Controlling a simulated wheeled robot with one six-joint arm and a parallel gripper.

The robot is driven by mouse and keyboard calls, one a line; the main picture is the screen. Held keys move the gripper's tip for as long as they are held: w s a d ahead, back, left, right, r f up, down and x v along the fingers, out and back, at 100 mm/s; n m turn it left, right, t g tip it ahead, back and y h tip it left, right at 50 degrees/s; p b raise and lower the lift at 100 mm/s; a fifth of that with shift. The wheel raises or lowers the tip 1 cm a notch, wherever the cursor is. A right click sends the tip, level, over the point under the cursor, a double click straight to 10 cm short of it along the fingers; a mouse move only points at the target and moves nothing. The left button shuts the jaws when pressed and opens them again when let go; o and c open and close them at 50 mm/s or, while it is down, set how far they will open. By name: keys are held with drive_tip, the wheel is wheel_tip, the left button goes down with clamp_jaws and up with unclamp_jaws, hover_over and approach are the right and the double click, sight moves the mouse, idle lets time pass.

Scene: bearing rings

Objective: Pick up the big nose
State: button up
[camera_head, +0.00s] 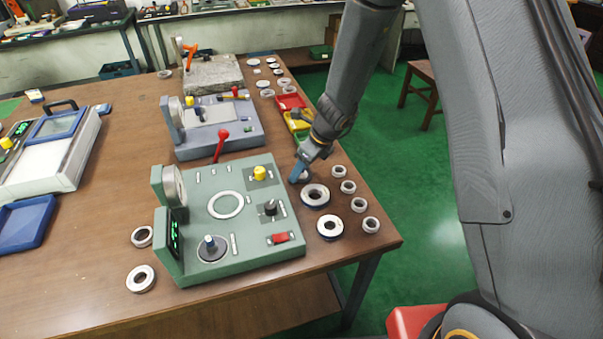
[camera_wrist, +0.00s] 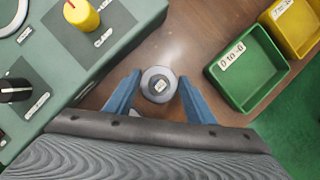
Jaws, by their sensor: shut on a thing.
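A round grey-white piece (camera_wrist: 158,86), which looks like the big nose, sits between the blue fingers of my gripper (camera_wrist: 158,96) in the wrist view. It has a small label on top, too small to read. My gripper is shut on it, with one finger on each side. In the head view my gripper (camera_head: 300,172) points down near the right edge of the table, beside the green gauge console (camera_head: 245,235). The held piece cannot be made out there, and I cannot tell whether it touches the table.
A large ring (camera_head: 316,195) and several smaller rings lie close to the right of my gripper. A green bin (camera_wrist: 246,70) and a yellow bin (camera_wrist: 295,25) stand to the right in the wrist view. The console's yellow knob (camera_wrist: 82,13) rises at the left.

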drive_tip(key=r, duration=0.9)
drive_tip(key=shift+a+r+p, duration=0.25)
drive_tip(key=shift+r+p, duration=0.05)
drive_tip(key=shift+p, duration=0.05)
drive_tip(key=s+a, duration=0.1)
drive_tip(key=a, duration=0.2)
drive_tip(key=s+a+n, duration=0.1)
drive_tip(key=s+a, duration=0.1)
drive_tip(key=a, duration=0.1)
drive_tip(key=s+a+r+n+p, duration=0.1)
drive_tip(key=s+a, duration=0.1)
drive_tip(key=a, duration=0.1)
drive_tip(key=shift+s+r+g+y, duration=0.1)
drive_tip(key=shift+s+g+y, duration=0.05)
drive_tip(key=shift+g+y, duration=0.15)
drive_tip(key=s+a+f+n+b, duration=0.1)
drive_tip(key=s+a, duration=0.2)
drive_tip(key=s+a+f+b, duration=0.1)
drive_tip(key=s+a, duration=0.2)
drive_tip(key=a, duration=0.1)
drive_tip(key=s+a+f+n+g+b, duration=0.1)
drive_tip(key=s+a, duration=0.2)
drive_tip(key=shift+a+f+n, duration=0.2)
drive_tip(key=shift+n, duration=0.1)
drive_tip(key=shift+s, duration=0.1)
drive_tip(key=shift+f+b, duration=1.05)
drive_tip(key=shift+f, duration=0.05)
